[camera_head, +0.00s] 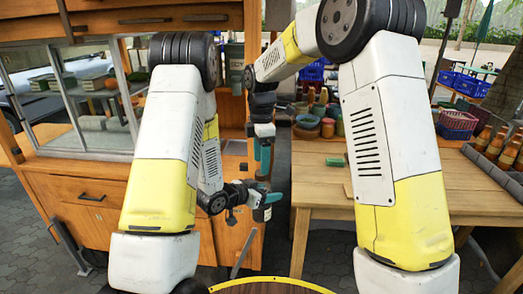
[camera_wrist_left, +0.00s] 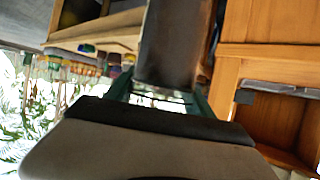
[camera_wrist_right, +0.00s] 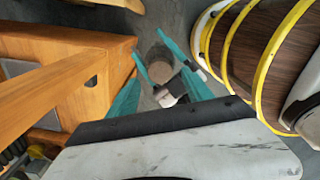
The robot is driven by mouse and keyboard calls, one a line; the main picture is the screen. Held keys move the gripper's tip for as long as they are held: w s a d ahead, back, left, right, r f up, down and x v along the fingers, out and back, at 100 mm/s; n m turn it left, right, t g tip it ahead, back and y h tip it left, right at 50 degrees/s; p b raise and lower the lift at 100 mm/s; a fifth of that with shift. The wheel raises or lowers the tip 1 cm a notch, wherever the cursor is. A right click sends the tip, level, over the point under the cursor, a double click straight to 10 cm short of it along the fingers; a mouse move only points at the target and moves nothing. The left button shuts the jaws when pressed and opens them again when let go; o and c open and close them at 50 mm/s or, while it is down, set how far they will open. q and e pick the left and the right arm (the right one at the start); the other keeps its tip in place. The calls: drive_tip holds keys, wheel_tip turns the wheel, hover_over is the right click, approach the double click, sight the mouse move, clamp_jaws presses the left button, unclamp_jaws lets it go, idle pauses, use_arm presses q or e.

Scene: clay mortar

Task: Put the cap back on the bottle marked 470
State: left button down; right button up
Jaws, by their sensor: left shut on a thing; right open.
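My left gripper (camera_head: 268,198) is low in front of the cabinet, left of the table. It is shut on a dark cylindrical thing, seen close up in the left wrist view (camera_wrist_left: 168,45), which looks like a bottle; no 470 mark is readable. My right gripper (camera_head: 263,160) is just above the left one, pointing down, with its teal fingers open. In the right wrist view a round grey-brown top (camera_wrist_right: 159,63) shows below and between these fingers (camera_wrist_right: 160,50), apart from them as far as I can tell. I cannot make out a separate cap.
Bottles in a crate (camera_head: 495,150) stand at the far right. The wooden cabinet (camera_head: 90,190) is close behind my grippers.

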drive_tip(key=shift+f, duration=2)
drive_tip(key=shift+c, duration=0.2)
clamp_jaws()
drive_tip(key=shift+o, duration=0.5)
unclamp_jaws()
drive_tip(key=shift+r, duration=2.3)
drive_tip(key=o, duration=0.6)
drive_tip(key=shift+c, duration=0.2)
